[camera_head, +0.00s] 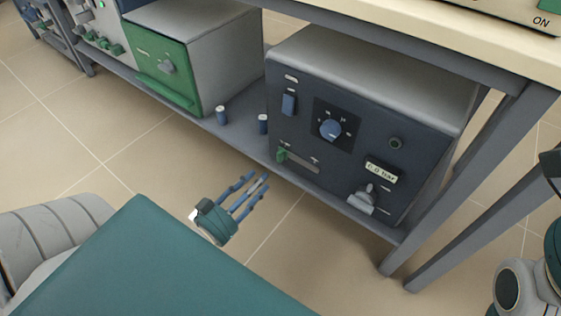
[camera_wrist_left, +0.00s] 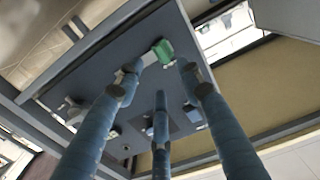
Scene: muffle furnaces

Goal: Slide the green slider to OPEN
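The green slider (camera_head: 282,155) sits at the left end of a pale horizontal slot (camera_head: 302,162) on the dark front panel (camera_head: 300,125) of a furnace box under the table. Small labels near the slot are too small to read. My left gripper (camera_head: 255,183) is in front of the panel, a little below and left of the slider, apart from it. Its three blue fingers are spread open and empty. In the left wrist view the green slider (camera_wrist_left: 162,52) shows ahead, between the spread fingertips (camera_wrist_left: 160,80). My right gripper is not in view.
The panel also carries a blue dial (camera_head: 331,130), a blue switch (camera_head: 289,104), a small display (camera_head: 381,172) and a grey knob (camera_head: 363,198). Two blue cylinders stand on the lower shelf (camera_head: 240,141). A green-fronted box (camera_head: 158,62) stands left. Table legs (camera_head: 470,190) stand right.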

